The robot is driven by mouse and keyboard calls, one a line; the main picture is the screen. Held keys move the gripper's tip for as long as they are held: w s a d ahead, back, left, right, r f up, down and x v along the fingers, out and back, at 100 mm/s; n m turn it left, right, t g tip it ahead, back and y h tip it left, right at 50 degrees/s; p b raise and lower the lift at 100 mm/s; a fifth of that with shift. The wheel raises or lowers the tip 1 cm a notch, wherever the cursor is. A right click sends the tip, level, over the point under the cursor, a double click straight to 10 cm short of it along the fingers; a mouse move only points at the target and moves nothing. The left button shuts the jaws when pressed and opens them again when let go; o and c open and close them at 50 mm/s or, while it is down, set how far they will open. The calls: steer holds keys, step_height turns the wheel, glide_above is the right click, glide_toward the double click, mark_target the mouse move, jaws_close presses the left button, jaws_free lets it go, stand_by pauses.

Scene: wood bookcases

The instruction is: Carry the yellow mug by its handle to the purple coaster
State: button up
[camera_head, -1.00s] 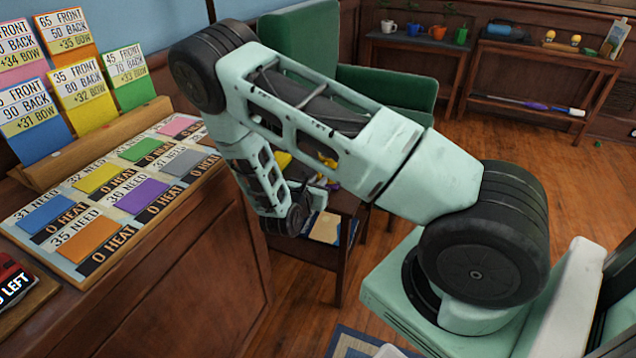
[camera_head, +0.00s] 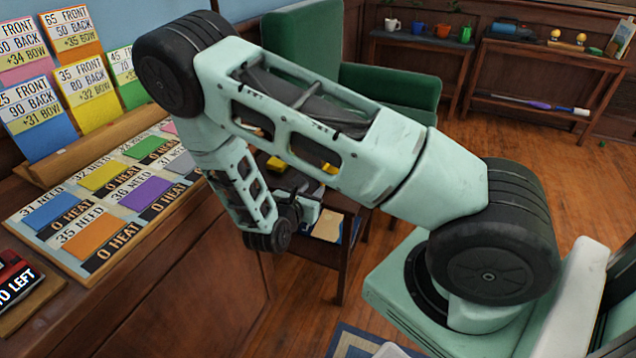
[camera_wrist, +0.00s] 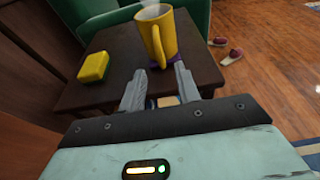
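The yellow mug (camera_wrist: 170,35) stands upright on the small dark table, with steam above it and its handle toward me. The purple coaster (camera_wrist: 176,58) shows as a thin strip under the mug's base; the mug hides most of it. My gripper (camera_wrist: 160,72) is open, its two fingers apart on either side of the handle's line, with the tips close to the handle's lower end. I see no finger touching the handle. In the head view my arm covers much of the mug, and a yellow part of it (camera_head: 329,168) shows through a gap in the arm.
A yellow sponge-like block (camera_wrist: 93,67) lies on the table (camera_wrist: 120,48) left of the mug. A green armchair (camera_head: 300,45) stands behind. A wooden counter with cards (camera_head: 140,280) is at the left. Slippers (camera_wrist: 230,56) lie on the floor.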

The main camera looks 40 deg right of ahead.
steer(key=s+a+r+m+g+y, duration=0.3)
steer(key=s+a+r+m+y, duration=0.4)
steer(key=s+a+r, duration=0.3)
steer(key=s+a+r+m+g+y, duration=0.3)
steer(key=s+a+r+m+y, duration=0.4)
steer(key=a, duration=1.1)
steer(key=s+r+m, duration=0.1)
steer(key=s+r, duration=0.2)
steer(key=s, duration=0.2)
steer(key=shift+s+a+r+y, duration=0.15)
steer(key=shift+s+r+y, duration=0.15)
steer(key=shift+r, duration=0.05)
step_height(320, 180, up, 15)
steer(key=p, duration=1.5)
steer(key=shift+f, duration=0.1)
